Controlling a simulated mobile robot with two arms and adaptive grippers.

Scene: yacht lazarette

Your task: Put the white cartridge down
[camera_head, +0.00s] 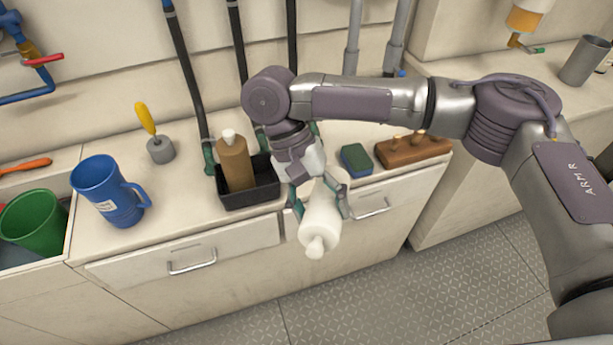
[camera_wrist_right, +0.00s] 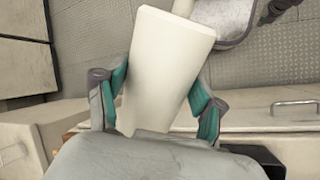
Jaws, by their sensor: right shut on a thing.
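The white cartridge (camera_head: 321,219) is a pale cylinder with a narrow nozzle. In the head view it hangs tilted in front of the counter's front edge, its nozzle toward the viewer and down. My right gripper (camera_head: 320,206) is shut around its body, one finger on each side. In the right wrist view the cartridge (camera_wrist_right: 166,62) fills the middle between the teal-padded fingers of the gripper (camera_wrist_right: 163,98), nozzle pointing away. The cartridge's rear end is partly hidden by the gripper. My left gripper is not in view.
On the counter (camera_head: 185,212) stand a blue mug (camera_head: 96,188), a black tray (camera_head: 250,197) with a brown bottle (camera_head: 235,162), a green-blue sponge (camera_head: 356,159) and a wooden block (camera_head: 412,150). A green cup (camera_head: 34,222) sits in a recess at left. Clear counter lies between mug and tray.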

